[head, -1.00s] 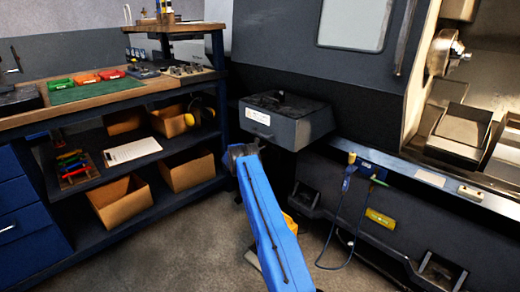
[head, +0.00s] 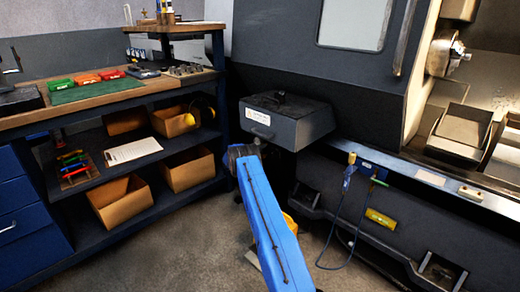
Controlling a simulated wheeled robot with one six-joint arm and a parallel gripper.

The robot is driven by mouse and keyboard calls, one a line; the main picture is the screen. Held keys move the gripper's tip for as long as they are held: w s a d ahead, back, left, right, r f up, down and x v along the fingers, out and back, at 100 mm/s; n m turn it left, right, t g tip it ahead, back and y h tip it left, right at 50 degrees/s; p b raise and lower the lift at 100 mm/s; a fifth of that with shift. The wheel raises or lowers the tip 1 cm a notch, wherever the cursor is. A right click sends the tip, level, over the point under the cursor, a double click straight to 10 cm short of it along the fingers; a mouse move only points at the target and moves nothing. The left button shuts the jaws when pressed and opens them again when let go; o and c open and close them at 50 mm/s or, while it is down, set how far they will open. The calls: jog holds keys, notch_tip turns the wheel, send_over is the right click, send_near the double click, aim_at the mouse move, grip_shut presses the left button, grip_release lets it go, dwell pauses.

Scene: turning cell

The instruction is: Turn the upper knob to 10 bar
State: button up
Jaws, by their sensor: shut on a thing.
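I cannot make out an upper knob or a bar scale in the head view. My blue arm (head: 270,230) rises from the bottom middle toward the front of the dark machine. Its far end, a dark rounded joint (head: 240,152), is just below and left of the grey box on the machine. My gripper's fingers cannot be made out; they seem hidden behind the arm's end. What they touch is hidden too.
The grey box (head: 284,122) juts out from the machine front. A blue hose (head: 335,228) hangs in a loop right of my arm. A workbench (head: 100,110) with cardboard boxes (head: 122,203) stands at left. Floor (head: 180,255) is clear between.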

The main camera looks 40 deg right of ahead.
jog(key=shift+a+f, duration=0.1)
dwell(0.3)
jog(key=o, duration=1)
jog(key=shift+o, duration=0.2)
jog(key=s+a, duration=0.1)
jog(key=a, duration=1.6)
jog(key=shift+s+a, duration=0.2)
